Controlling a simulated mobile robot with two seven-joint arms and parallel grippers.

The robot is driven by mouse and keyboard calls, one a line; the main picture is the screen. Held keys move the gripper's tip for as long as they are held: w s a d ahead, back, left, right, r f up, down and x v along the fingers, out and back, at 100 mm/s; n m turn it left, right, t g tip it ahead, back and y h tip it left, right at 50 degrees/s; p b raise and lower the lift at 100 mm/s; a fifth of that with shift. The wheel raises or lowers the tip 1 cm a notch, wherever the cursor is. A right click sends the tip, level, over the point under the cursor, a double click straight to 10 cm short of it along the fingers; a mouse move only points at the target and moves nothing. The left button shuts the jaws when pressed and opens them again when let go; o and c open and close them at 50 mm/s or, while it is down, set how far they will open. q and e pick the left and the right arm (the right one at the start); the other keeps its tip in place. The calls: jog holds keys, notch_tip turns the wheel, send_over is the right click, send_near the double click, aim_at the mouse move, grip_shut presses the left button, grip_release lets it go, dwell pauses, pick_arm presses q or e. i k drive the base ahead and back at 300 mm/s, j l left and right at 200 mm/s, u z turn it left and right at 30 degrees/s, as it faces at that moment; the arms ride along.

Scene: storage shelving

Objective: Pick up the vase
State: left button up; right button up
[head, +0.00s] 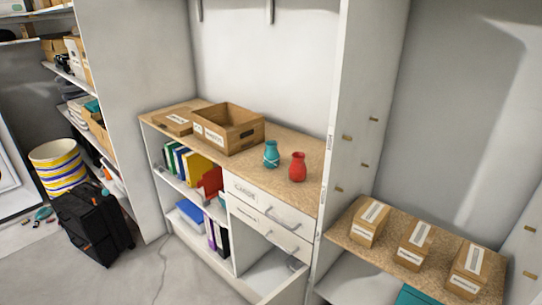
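Two vases stand upright on the wooden top of a white cabinet. The teal vase (271,155) has a pale band around its body. The red vase (297,167) stands just to its right, nearer the right end of the top. I cannot tell from the picture which of them the task names. Neither of my grippers shows in the head view.
An open cardboard box (228,129) and a flat box (173,123) sit left of the vases on the cabinet top (308,150). A tall white panel (345,110) rises right of the vases. Several small boxes line the right shelf. A black suitcase (92,222) stands on the floor.

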aim_at(271, 155)
jog(key=i+j+z, duration=0.15)
jog(key=j, duration=0.35)
jog(key=i+j+z, duration=0.15)
jog(key=j, duration=0.35)
jog(key=i+j+z, duration=0.1)
jog(key=j, duration=0.4)
jog(key=i+j+z, duration=0.2)
jog(key=j, duration=0.2)
jog(key=j+z, duration=0.15)
jog(key=j, duration=0.3)
jog(key=i, duration=0.05)
